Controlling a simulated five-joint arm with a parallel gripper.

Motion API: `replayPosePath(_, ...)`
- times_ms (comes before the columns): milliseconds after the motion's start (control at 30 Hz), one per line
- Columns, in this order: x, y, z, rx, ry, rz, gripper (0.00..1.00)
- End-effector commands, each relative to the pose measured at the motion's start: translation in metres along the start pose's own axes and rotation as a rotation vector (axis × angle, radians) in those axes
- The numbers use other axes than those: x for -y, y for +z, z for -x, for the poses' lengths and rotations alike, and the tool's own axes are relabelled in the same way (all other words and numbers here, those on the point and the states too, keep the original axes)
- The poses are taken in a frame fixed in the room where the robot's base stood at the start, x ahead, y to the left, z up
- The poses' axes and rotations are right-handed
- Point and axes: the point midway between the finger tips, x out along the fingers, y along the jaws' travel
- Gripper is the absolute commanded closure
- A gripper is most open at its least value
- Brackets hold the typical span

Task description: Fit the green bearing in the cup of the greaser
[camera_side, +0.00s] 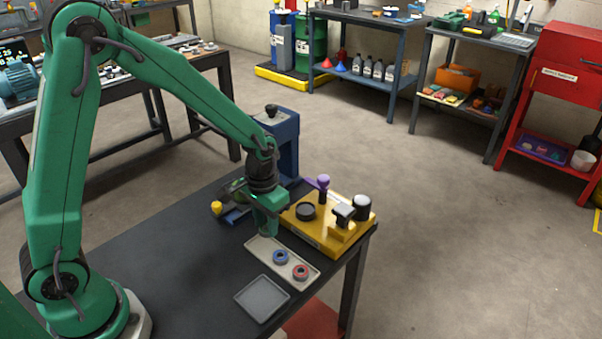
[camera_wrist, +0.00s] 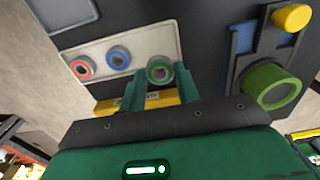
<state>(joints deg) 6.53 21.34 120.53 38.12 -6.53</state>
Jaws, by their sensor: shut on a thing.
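My gripper (camera_side: 267,232) is over the far end of a cream tray (camera_side: 262,248). In the wrist view my gripper (camera_wrist: 158,82) is shut on the green bearing (camera_wrist: 160,69), a ring with a grey metal centre. The bearing is hidden behind the fingers in the side view. I cannot tell whether it touches the tray. The yellow greaser base (camera_side: 313,238) stands just right of my gripper, with a round black cup (camera_side: 306,211) on its near left part. Part of a yellow block (camera_wrist: 108,106) shows behind the fingers in the wrist view.
A blue bearing (camera_side: 280,257) and a red bearing (camera_side: 301,272) lie in the cream tray. An empty grey tray (camera_side: 262,298) is nearer. A purple-topped post (camera_side: 323,187) and black-capped parts (camera_side: 344,214) rise from the base. A blue stand (camera_side: 284,140) is behind.

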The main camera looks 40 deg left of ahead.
Motion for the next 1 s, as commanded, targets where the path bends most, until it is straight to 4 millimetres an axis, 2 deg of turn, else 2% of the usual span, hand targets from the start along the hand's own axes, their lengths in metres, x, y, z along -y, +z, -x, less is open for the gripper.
replayPosePath(400,-0.013,-0.068,0.038,-0.003,0.000,-0.001,0.85)
replayPosePath(600,-0.018,-0.094,0.057,-0.002,0.000,0.000,0.85)
replayPosePath(800,-0.021,-0.107,0.068,-0.001,0.000,0.000,0.85)
replayPosePath(1000,-0.022,-0.109,0.070,0.001,0.000,0.000,0.85)
